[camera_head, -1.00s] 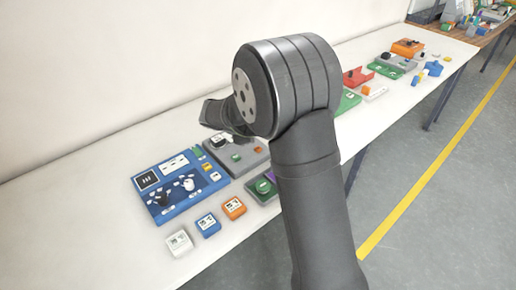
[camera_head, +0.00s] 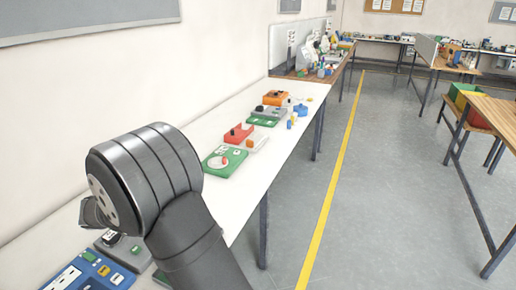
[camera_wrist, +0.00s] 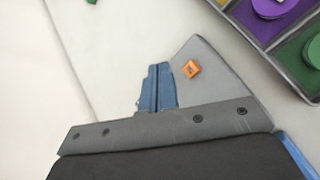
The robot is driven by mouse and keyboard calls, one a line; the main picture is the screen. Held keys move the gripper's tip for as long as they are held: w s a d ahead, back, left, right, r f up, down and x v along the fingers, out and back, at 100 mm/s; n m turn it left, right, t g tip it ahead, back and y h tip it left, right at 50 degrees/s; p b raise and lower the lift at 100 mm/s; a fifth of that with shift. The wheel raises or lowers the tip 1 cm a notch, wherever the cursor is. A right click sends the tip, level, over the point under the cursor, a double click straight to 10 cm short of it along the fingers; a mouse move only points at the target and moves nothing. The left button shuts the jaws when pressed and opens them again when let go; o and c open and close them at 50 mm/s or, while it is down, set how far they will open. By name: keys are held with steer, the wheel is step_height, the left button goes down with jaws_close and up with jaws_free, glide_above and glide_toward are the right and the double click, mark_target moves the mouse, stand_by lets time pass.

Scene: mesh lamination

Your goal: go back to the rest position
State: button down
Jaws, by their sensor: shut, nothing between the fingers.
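My gripper (camera_wrist: 157,88) shows in the wrist view as two blue fingers close together, shut, with nothing between them. A blue panel (camera_head: 100,272) with white and yellow parts lies on the white table below the arm, cut off by the frame edge.
The long white table (camera_head: 262,172) runs along the wall. A green module (camera_head: 224,162), a red block (camera_head: 238,134) and an orange box (camera_head: 277,98) stand along it. Purple (camera_wrist: 262,22) and green (camera_wrist: 303,55) parts show at the wrist view's upper right. The aisle floor (camera_head: 330,180) is clear.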

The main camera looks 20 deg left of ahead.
steer(key=shift+r, duration=2.4)
